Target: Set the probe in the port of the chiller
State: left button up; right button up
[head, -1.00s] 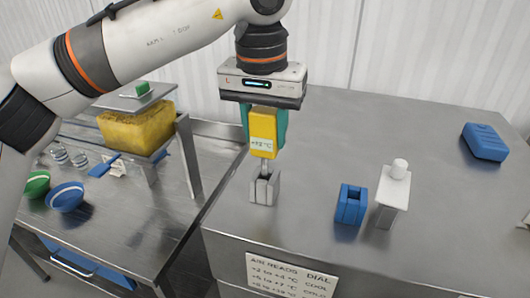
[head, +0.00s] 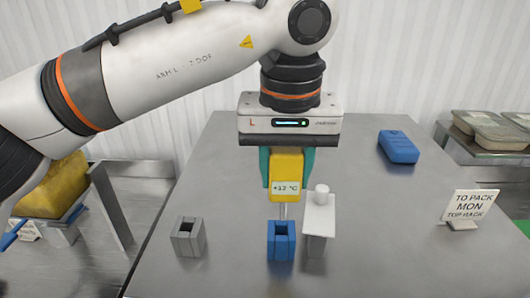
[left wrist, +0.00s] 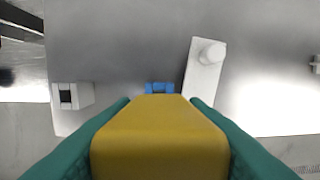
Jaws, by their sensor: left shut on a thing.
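My left gripper (head: 285,172), with teal fingers, is shut on the yellow probe (head: 286,165), whose display appears to read +12 °C. The probe is upright, its thin metal stem pointing down at the blue slotted block (head: 281,242) on the steel top. The stem's end is at the block's upper edge; I cannot tell whether it is inside the slot. In the left wrist view the probe (left wrist: 160,145) fills the lower middle and the blue block (left wrist: 159,88) is mostly hidden behind it. A grey slotted block (head: 188,238) stands empty to the left. My right gripper is not in view.
A white plate with a round knob (head: 319,210) stands close right of the blue block. A blue box (head: 398,147) lies at the back right. The middle right of the steel top (head: 390,220) is clear.

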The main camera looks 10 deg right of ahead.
aim_at(282, 219)
pick_arm(q)
jog(key=shift+s+a+f+b, duration=0.2)
jog(key=shift+f+b, duration=0.3)
jog(key=shift+f, duration=0.15)
jog(key=f+b, duration=0.2)
jog(key=shift+w+d+f, duration=0.2)
jog(key=shift+f, duration=0.1)
jog(key=shift+f+b, duration=0.55)
jog(key=shift+f, duration=0.05)
jog(key=shift+a+f, duration=0.1)
jog(key=shift+f, duration=0.15)
jog(key=shift+s+f, duration=0.1)
jog(key=shift+f, duration=0.5)
dwell(1.1)
jog(key=o, duration=1.1)
jog(key=shift+o, duration=0.2)
